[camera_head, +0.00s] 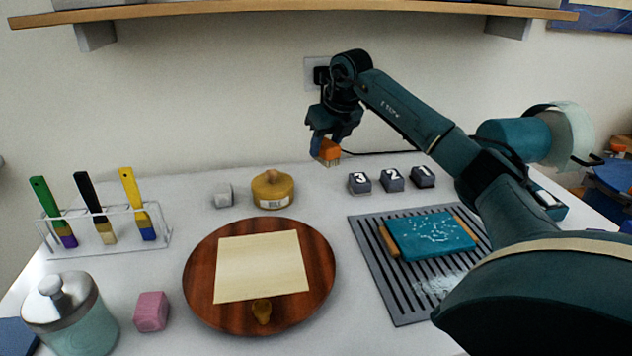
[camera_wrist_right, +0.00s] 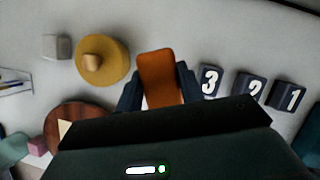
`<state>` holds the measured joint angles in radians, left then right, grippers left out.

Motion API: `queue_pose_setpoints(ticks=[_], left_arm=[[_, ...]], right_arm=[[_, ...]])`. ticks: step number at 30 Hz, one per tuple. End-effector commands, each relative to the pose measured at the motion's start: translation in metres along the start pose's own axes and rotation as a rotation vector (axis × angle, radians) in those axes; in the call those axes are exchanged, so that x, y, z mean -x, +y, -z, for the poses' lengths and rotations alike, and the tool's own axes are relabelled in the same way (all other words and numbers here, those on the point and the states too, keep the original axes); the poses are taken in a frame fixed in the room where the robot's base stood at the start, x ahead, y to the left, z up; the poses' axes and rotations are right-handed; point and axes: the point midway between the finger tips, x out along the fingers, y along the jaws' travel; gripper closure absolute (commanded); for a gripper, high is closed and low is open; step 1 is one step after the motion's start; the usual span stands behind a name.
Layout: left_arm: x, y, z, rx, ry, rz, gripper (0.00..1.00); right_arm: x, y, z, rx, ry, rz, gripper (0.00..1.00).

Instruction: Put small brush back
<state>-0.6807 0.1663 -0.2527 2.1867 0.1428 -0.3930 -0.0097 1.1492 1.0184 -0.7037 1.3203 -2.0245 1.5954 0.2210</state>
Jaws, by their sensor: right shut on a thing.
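My right gripper (camera_head: 322,142) is shut on the small brush (camera_head: 328,150), which has an orange body and short bristles pointing down. It holds the brush in the air over the back of the table, between the yellow lidded pot and the number blocks. In the right wrist view, the orange brush (camera_wrist_right: 160,77) sits between the two fingers of the gripper (camera_wrist_right: 158,92). My left gripper is not in view.
A clear rack (camera_head: 108,229) at left holds several brushes. A yellow pot (camera_head: 272,190) and numbered blocks (camera_head: 392,180) stand at the back. A round wooden board (camera_head: 205,290) is centre; a grey slotted mat (camera_head: 372,265) bears a teal block (camera_head: 432,234). A jar (camera_head: 72,315) stands front left.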

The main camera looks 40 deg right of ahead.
Motion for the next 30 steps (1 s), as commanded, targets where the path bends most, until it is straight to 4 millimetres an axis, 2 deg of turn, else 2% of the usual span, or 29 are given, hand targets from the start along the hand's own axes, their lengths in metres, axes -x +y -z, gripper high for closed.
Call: queue_pose_setpoints(ticks=[1,4,11,18,29,30], left_arm=[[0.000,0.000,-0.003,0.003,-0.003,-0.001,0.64],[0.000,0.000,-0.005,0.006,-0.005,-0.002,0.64],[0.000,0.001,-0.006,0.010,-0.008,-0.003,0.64],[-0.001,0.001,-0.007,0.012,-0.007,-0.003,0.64],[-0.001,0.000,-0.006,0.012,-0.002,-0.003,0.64],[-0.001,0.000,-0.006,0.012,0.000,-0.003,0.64]], right_arm=[[-0.012,-0.001,0.006,0.000,0.006,0.002,0.80],[-0.029,-0.001,0.013,0.000,0.005,0.002,0.80],[-0.048,0.000,0.021,0.001,0.002,0.001,0.80],[-0.077,0.000,0.033,0.001,0.003,0.002,0.80],[-0.082,0.000,0.035,0.001,0.001,0.001,0.80],[-0.082,0.000,0.035,0.001,0.001,0.001,0.61]])
